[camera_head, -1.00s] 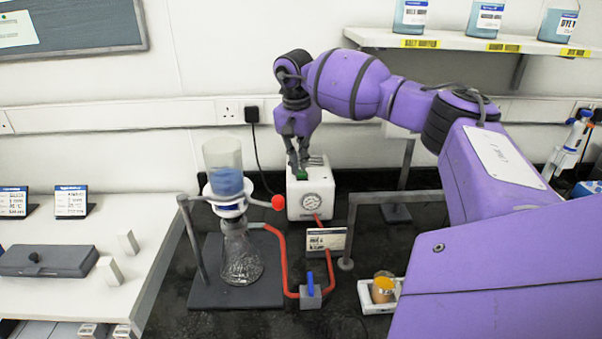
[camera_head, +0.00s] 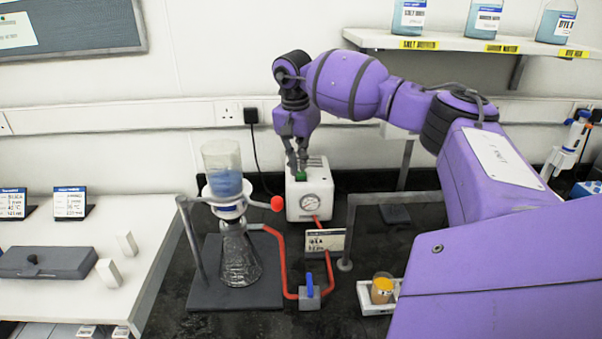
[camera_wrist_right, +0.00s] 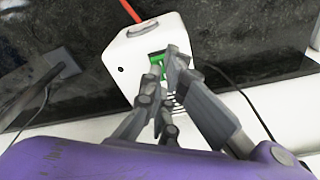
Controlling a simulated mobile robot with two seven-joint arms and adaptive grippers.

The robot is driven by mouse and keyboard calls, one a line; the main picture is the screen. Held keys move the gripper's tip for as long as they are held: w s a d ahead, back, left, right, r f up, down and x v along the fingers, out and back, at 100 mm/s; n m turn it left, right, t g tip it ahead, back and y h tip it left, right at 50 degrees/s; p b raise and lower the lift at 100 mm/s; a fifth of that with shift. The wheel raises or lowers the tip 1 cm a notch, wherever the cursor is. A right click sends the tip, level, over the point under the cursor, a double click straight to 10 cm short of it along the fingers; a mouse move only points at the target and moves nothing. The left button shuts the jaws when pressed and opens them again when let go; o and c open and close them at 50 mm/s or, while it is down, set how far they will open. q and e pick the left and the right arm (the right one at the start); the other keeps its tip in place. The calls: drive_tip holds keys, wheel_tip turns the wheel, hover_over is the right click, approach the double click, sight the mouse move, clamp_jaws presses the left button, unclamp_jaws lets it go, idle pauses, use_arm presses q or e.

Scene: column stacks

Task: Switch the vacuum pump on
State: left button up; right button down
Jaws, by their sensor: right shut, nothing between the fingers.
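The vacuum pump (camera_head: 322,205) is a white box with a round gauge on its front, standing at the back of the dark bench. Its green switch (camera_head: 301,176) is on the top; it also shows in the right wrist view (camera_wrist_right: 156,58). My right gripper (camera_head: 297,170) is shut and empty, pointing down with its fingertips at the switch. In the right wrist view the fingertips (camera_wrist_right: 166,66) overlap the green switch and partly hide it. I cannot tell whether they press it. My left gripper is not in view.
A flask (camera_head: 241,260) with a funnel of blue liquid stands left of the pump. A red tube (camera_head: 282,262) and a blue-handled valve (camera_head: 309,292) lie in front. A metal stand (camera_head: 350,220) and a small tray (camera_head: 374,308) are to the right.

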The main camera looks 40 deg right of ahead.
sight(301, 175)
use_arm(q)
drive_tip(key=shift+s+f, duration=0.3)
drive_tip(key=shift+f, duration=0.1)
use_arm(e)
drive_tip(key=shift+f, duration=1.05)
idle(0.4)
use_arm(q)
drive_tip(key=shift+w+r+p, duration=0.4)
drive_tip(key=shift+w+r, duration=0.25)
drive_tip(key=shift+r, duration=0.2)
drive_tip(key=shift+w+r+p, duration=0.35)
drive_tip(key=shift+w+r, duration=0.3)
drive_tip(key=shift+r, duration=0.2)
use_arm(e)
drive_tip(key=shift+r, duration=3.55)
